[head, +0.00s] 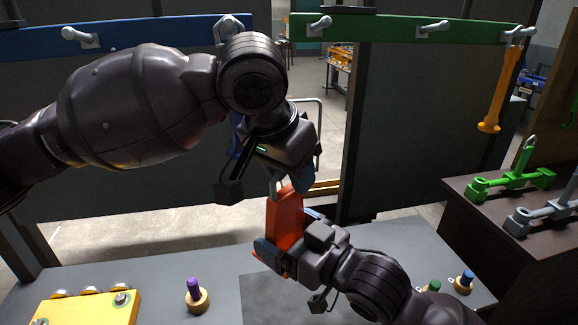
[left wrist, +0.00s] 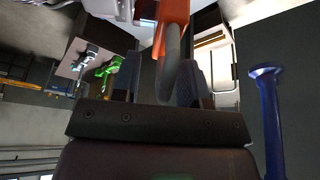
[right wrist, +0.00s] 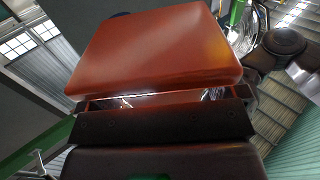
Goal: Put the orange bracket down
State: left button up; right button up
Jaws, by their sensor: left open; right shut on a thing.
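The orange bracket (head: 286,216) stands roughly upright in the middle of the head view, above the grey table. My right gripper (head: 272,257) is shut on its lower part. In the right wrist view the bracket's broad orange face (right wrist: 155,48) fills the space beyond the jaws. My left gripper (head: 290,184) is just above the bracket's top end. In the left wrist view its fingers (left wrist: 160,85) are apart, with the bracket's grey hook (left wrist: 172,62) between them. I cannot tell whether the fingers touch the hook. The bracket's orange body (left wrist: 172,22) shows beyond it.
A yellow block (head: 85,310) and a purple-topped peg (head: 194,292) stand on the grey table (head: 235,285). A green rail (head: 385,30) with an orange hanging tool (head: 501,85) and a blue rail (head: 120,37) cross above. A dark cabinet (head: 470,225) stands right.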

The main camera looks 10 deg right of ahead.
pick_arm(q)
grip_shut()
pick_arm(e)
jog(key=o, duration=0.9)
